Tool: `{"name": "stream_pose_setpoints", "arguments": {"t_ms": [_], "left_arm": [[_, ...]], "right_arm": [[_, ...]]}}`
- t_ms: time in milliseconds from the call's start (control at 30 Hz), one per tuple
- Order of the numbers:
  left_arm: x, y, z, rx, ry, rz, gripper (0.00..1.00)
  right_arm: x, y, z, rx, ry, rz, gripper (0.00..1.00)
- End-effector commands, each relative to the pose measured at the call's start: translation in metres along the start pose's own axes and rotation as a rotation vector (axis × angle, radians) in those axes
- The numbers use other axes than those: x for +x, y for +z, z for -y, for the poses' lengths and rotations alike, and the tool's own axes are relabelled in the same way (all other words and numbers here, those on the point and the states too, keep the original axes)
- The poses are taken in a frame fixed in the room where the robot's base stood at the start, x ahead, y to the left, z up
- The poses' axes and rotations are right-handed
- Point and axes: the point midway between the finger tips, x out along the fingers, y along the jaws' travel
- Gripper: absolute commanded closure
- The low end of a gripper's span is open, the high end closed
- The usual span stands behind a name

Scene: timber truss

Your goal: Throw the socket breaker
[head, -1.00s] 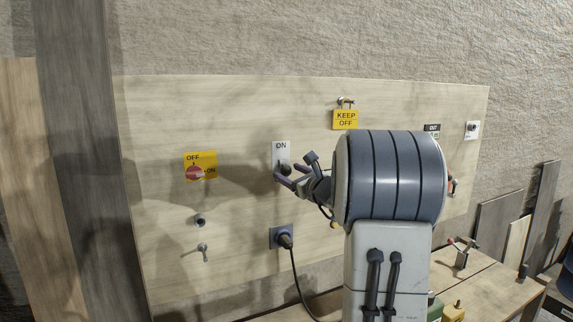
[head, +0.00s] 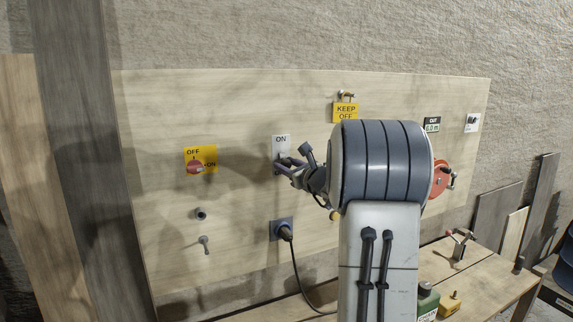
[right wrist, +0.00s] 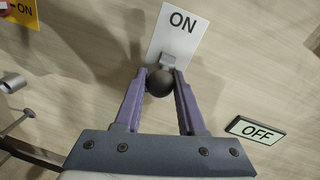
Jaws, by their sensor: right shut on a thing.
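The socket breaker is a pale plate (head: 281,143) marked ON, on the wooden board above the socket. In the right wrist view the plate (right wrist: 180,32) has a dark round knob (right wrist: 160,82) on a short lever below the ON lettering. My right gripper (head: 283,165) is at the plate's lower part. In the right wrist view its purple fingers (right wrist: 161,85) are closed on the knob from both sides. An OFF label (right wrist: 255,130) sits to the lower right of the knob in that view. My left gripper is not in view.
A socket with a black plug (head: 284,231) is below the breaker. A yellow OFF/ON rotary switch (head: 200,160) is to the left, with two small fittings under it. A workbench (head: 490,262) stands at the lower right.

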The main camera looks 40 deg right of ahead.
Motion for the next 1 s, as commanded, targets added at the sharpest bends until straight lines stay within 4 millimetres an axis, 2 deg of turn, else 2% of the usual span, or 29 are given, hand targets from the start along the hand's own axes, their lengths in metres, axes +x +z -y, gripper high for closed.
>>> {"name": "stream_pose_setpoints", "arguments": {"t_ms": [300,500,700,1000], "left_arm": [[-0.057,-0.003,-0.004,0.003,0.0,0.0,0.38],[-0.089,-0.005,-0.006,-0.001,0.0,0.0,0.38],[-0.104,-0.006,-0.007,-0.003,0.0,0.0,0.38],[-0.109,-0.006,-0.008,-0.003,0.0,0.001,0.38]], "right_arm": [[-0.002,0.018,0.004,0.014,0.047,-0.175,1.0],[-0.003,0.019,0.004,0.028,0.082,-0.311,1.0],[-0.003,0.02,0.005,0.038,0.111,-0.424,1.0],[-0.002,0.024,0.006,0.05,0.154,-0.585,1.0]]}}
